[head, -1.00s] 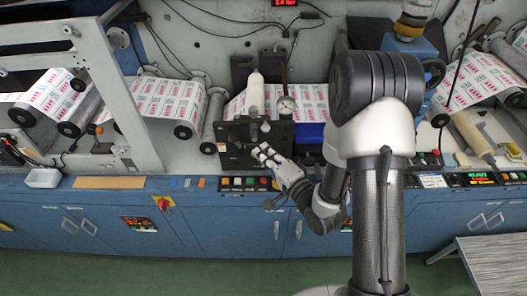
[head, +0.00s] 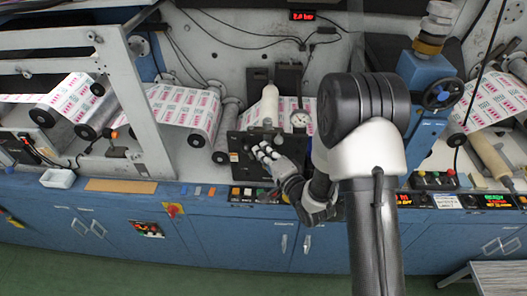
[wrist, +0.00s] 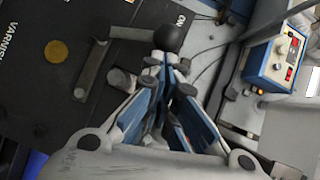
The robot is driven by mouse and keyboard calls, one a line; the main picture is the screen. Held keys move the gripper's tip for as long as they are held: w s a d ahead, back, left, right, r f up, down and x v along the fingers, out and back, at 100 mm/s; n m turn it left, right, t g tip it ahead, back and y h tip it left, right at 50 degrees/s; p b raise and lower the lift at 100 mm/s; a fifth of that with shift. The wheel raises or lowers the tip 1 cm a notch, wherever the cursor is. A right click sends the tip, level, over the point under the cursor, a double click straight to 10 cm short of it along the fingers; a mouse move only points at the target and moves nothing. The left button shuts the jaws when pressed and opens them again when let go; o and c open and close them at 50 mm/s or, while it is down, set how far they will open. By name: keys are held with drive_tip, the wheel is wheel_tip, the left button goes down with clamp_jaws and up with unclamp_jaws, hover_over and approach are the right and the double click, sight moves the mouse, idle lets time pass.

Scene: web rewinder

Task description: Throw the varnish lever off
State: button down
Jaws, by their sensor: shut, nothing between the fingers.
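The varnish lever is on a black panel (head: 238,143) marked VARNISH. In the wrist view its black ball knob (wrist: 171,38) sits at the end of a grey arm (wrist: 130,33), close to the ON label (wrist: 180,19). My gripper (wrist: 158,64) is shut and empty, its fingertips right beside the knob on its near side; I cannot tell whether they touch. In the head view my gripper (head: 259,150) is in front of the panel and hides the lever.
A pressure gauge (head: 299,120) and a white cylinder (head: 270,103) stand behind the panel. A row of buttons (head: 258,195) runs along the edge below. A blue button box (wrist: 277,62) is at the right in the wrist view. Printed web (head: 185,107) runs left of the panel.

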sight(249, 146)
drive_tip(key=shift+a+r+n, duration=0.25)
drive_tip(key=shift+a+n, duration=0.25)
drive_tip(key=shift+a+r+n+g+h+p, duration=0.25)
drive_tip(key=shift+a+n+g+h+p, duration=0.15)
drive_tip(key=shift+a+n+g+h, duration=0.5)
drive_tip(key=a+f+n+g+h, duration=0.1)
drive_tip(key=a+f+n+h, duration=0.4)
drive_tip(key=a, duration=0.3)
drive_tip(key=shift+w+a+h+p, duration=0.2)
drive_tip(key=shift+a+h+p, duration=0.15)
drive_tip(key=shift+a+h, duration=0.05)
idle(0.6)
